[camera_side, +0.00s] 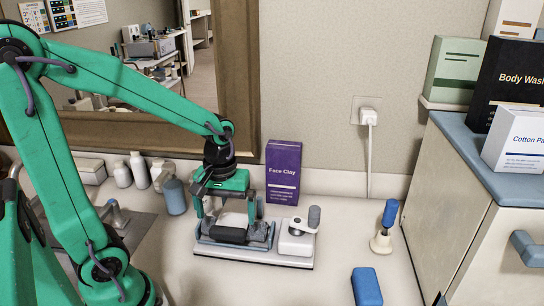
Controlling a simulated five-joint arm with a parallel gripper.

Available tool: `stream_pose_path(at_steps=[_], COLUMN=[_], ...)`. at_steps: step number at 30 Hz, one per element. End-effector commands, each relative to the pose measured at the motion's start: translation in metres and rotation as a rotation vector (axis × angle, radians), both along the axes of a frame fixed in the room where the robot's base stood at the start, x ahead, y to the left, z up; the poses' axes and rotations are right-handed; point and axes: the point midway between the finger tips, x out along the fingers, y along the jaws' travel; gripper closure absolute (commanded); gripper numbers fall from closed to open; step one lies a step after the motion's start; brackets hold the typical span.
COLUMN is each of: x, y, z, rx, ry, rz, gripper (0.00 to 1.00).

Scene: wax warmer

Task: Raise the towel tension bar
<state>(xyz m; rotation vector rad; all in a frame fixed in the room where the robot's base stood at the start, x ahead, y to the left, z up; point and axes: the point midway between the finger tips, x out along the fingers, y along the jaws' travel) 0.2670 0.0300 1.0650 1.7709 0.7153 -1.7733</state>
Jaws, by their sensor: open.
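A low device with a white base plate (255,258) stands on the counter below my gripper. A dark horizontal bar (231,235) lies low on its left part, between grey supports, and looks like the towel tension bar. I see nothing held. Whether a finger touches the bar or its supports cannot be told, as the gripper hides part of them.
A purple Face Clay box (283,172) stands close behind the device. A blue-handled stamp (385,226) and a blue block (366,287) are to the right. Blue-grey and white bottles (174,196) stand to the left, near a sink (112,218). A cabinet (445,200) bounds the right.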

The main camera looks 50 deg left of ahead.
Motion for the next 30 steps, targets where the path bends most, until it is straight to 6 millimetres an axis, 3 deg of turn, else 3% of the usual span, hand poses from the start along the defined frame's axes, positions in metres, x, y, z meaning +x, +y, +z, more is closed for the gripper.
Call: stream_pose_path(at_steps=[10,23,24,30], x=[0.000,0.000,0.000,0.000], y=[0.000,0.000,0.000,0.000], z=[-0.037,-0.045,-0.045,-0.045], rx=[0.000,0.000,0.000,0.000], ry=[0.001,-0.001,-0.001,-0.001], rz=[0.000,0.000,0.000,0.000], gripper=[0.00,0.00,0.02,0.41])
